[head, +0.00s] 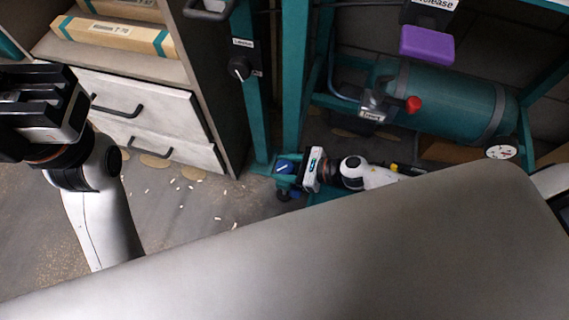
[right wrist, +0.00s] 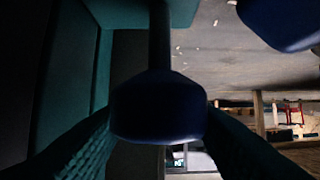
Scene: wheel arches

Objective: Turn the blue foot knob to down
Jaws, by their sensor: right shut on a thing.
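The blue foot knob (head: 284,167) is low on the teal frame, at the foot of its upright post. A short white line shows on its face. My right gripper (head: 294,170) reaches it from the right and is shut on it. In the right wrist view the dark blue knob (right wrist: 158,108) sits between the two ribbed fingers, with its stem running up to the teal frame. My left gripper (head: 35,105) is at the far left, away from the knob. Its finger gap is not clear to me.
A black dial (head: 239,68) is on the teal post. A teal tank (head: 440,100) with a red knob (head: 413,104) and a purple block (head: 427,45) are at the right. White drawers (head: 150,115) stand left. Pale bits litter the floor. Another blue part (right wrist: 280,20) is upper right.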

